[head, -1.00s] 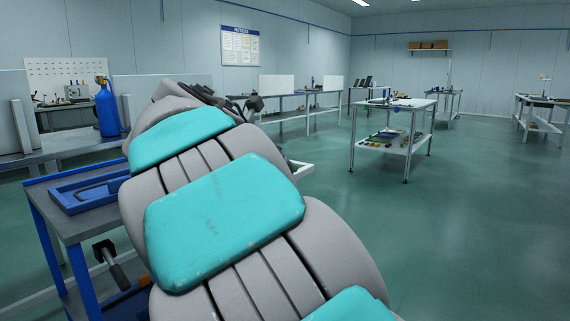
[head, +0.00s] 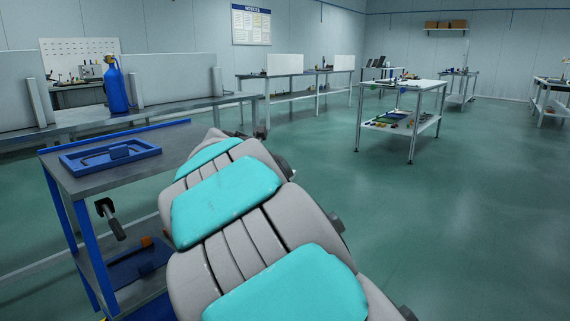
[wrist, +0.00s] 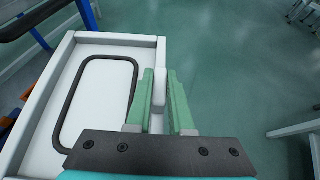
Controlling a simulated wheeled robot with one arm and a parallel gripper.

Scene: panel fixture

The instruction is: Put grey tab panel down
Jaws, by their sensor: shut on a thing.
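The grey tab panel (wrist: 65,110) is a pale tray-like plate with a raised rim and a black rounded loop on its face, at left in the wrist view. Its upright tab (wrist: 158,92) stands at the panel's right edge. My gripper (wrist: 160,78) has green fingers, which are shut on this tab from both sides. The panel's lower part is hidden behind the gripper's dark mount. In the head view my arm covers the gripper, and the panel cannot be made out. What lies directly under the panel is not visible.
A blue-framed cart (head: 140,173) stands left of my arm, with a blue tray (head: 110,156) on top. Behind it is a long bench (head: 170,108) with a blue bottle (head: 116,88). A white table (head: 415,88) stands at right. Green floor (head: 455,220) is open at right.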

